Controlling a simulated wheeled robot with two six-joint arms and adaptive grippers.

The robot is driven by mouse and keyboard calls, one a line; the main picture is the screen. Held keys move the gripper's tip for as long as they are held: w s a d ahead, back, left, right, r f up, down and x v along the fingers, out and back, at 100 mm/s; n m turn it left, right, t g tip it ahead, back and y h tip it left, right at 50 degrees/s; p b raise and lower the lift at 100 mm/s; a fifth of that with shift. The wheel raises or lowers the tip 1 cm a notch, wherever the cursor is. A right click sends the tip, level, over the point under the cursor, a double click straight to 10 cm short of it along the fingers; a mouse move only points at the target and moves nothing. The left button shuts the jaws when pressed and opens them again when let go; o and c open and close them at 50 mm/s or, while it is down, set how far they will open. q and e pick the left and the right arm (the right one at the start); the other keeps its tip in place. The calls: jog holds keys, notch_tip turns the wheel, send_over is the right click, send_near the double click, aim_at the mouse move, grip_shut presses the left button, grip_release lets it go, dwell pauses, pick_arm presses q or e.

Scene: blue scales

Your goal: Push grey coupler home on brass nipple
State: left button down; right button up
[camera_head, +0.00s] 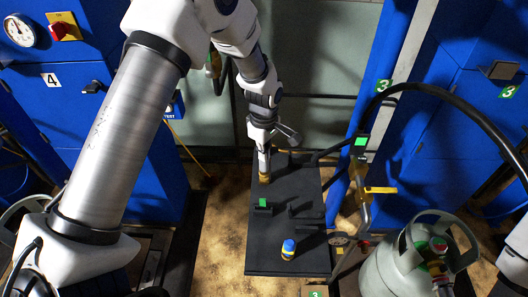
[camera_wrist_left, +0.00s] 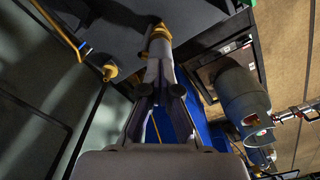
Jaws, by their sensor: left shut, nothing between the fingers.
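My left gripper (camera_head: 263,168) points down at the far left part of the black bench in the head view. Its long fingers are closed together, with nothing seen gripped between them. A brass-coloured piece (camera_head: 264,178) is right at the fingertips; I take it for the brass nipple. In the left wrist view the closed fingers (camera_wrist_left: 158,62) reach up to this brass piece (camera_wrist_left: 160,31). Whether they touch it, I cannot tell. I cannot pick out the grey coupler with certainty; it may be hidden at the fingertips. My right gripper is not in view.
The black bench (camera_head: 262,240) carries dark brackets (camera_head: 306,211) and a blue-and-yellow bottle (camera_head: 288,249). A grey gas cylinder (camera_head: 400,270) stands at the right, with a black hose (camera_head: 460,105) arching above. Blue cabinets (camera_head: 130,125) flank the bench.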

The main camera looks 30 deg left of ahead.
pick_arm(q)
jog(key=shift+r+p, duration=1.4)
jog(key=shift+p, duration=0.35)
notch_tip(320, 180, up, 12)
jog(key=shift+f, duration=0.25)
